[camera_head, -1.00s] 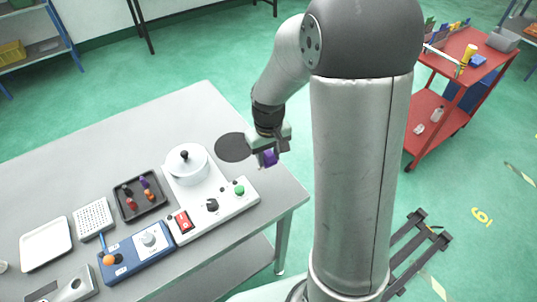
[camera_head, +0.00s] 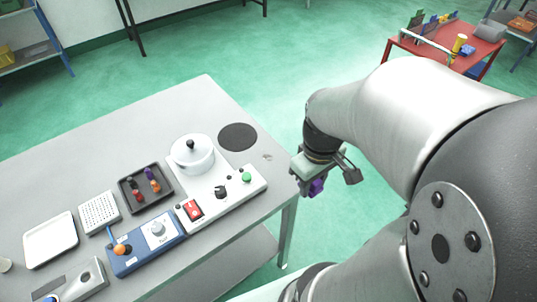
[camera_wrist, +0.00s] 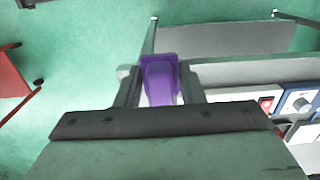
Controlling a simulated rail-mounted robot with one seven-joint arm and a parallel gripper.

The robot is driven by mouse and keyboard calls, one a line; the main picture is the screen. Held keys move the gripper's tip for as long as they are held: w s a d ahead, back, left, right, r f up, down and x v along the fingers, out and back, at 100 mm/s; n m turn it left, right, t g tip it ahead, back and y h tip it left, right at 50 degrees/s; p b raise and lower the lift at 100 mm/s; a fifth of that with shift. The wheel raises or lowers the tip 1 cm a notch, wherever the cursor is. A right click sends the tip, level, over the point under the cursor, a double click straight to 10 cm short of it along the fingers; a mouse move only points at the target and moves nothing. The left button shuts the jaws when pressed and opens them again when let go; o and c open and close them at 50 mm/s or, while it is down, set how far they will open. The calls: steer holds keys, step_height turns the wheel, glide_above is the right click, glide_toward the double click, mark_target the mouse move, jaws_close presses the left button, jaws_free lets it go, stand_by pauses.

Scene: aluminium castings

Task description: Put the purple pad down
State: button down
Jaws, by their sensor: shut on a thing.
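The purple pad (camera_wrist: 160,82) is held between the two fingers of my gripper (camera_wrist: 159,88) in the wrist view. In the head view my gripper (camera_head: 314,186) is beyond the table's right edge, over the floor, and the purple pad (camera_head: 317,187) shows as a small patch at its end. The gripper is shut on the pad. Part of the pad is hidden by the fingers.
The grey table (camera_head: 120,125) carries a white pot (camera_head: 193,160), a dark round disc (camera_head: 238,137), a dark tray (camera_head: 145,203) of small pieces and a blue control box (camera_head: 146,246). A red cart (camera_head: 440,48) stands at the back right. The table's far part is bare.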

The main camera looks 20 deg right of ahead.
steer(key=shift+s, duration=0.15)
steer(key=w+f, duration=0.3)
steer(key=w, duration=0.1)
steer(key=w+d+f+p, duration=0.1)
steer(key=w+f, duration=0.2)
steer(key=w, duration=0.1)
steer(key=w+d+f+p, duration=0.1)
steer(key=w+f, duration=0.2)
steer(key=w, duration=0.1)
steer(key=shift+w, duration=0.35)
steer(key=shift+w+f, duration=0.2)
steer(key=shift+f, duration=0.8)
steer(key=shift+w+f, duration=0.15)
steer(key=shift+f, duration=0.85)
